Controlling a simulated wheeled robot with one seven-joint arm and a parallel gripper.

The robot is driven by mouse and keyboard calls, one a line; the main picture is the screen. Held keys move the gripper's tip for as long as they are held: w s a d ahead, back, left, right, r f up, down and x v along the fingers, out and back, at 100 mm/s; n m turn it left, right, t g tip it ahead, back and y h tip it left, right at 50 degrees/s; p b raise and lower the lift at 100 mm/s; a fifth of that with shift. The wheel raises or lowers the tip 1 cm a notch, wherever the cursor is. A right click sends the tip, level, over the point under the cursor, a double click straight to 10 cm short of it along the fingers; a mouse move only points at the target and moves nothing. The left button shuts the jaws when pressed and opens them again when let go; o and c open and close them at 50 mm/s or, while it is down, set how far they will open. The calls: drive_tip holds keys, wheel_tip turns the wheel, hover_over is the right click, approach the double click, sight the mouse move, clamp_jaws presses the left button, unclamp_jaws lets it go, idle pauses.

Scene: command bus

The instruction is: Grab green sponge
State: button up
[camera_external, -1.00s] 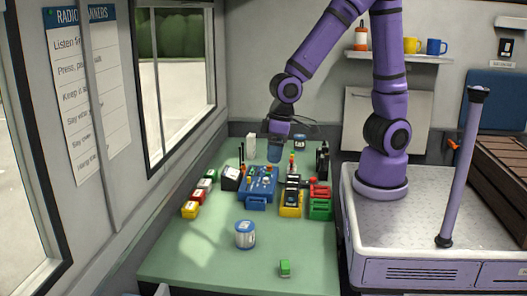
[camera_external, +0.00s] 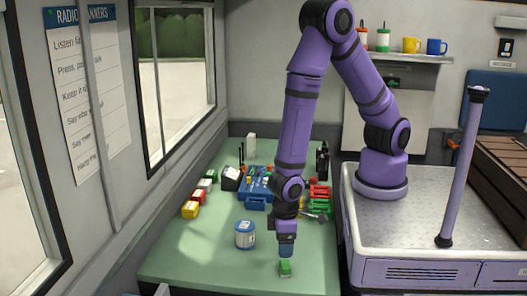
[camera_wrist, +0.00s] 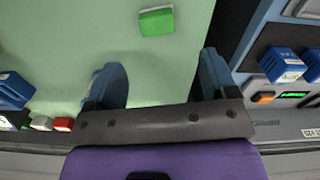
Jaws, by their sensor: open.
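The green sponge (camera_external: 285,268) is a small block lying on the green tabletop (camera_external: 210,275) near its front edge. It also shows in the wrist view (camera_wrist: 156,21) at the top, ahead of my fingers and a little left of the middle between them. My gripper (camera_external: 286,252) points down just above and behind the sponge in the external view. In the wrist view my gripper (camera_wrist: 160,85) is open, its two blue fingers wide apart with nothing between them. The sponge is apart from both fingers.
A blue and white canister (camera_external: 245,235) stands left of my gripper. Behind it are a blue console (camera_external: 256,202), red and yellow blocks (camera_external: 191,209) and a red-green rack (camera_external: 320,192), partly hidden by my arm. The table around the sponge is clear.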

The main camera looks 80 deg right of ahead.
sight(283, 265)
drive_tip(key=shift+d+f, duration=0.15)
drive_tip(key=shift+f, duration=4.55)
drive_tip(key=shift+c, duration=0.3)
drive_tip(key=c, duration=0.9)
